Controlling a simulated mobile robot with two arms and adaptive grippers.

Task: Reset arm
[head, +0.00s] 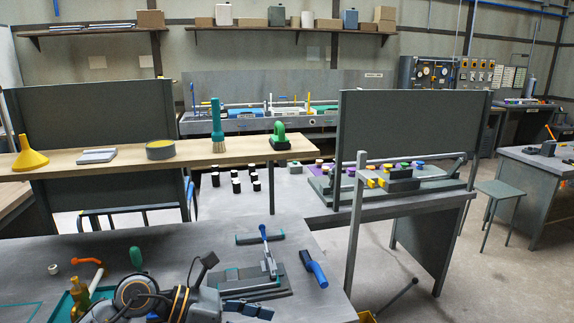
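My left arm comes in at the bottom left, low over the near grey bench, with round dark joints and a cable. Its gripper (238,286) seems to have two dark fingers spread apart, one pointing up and one to the right, with nothing visible between them. Part of it is cut off by the lower picture edge. My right gripper is not in the picture.
The near bench (330,245) holds a clamp fixture (266,262), a blue-handled brush (314,269) and a teal tray (64,307). A wooden shelf (215,156) crosses behind, with a funnel (29,154). A stool (500,190) stands right; floor around it is free.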

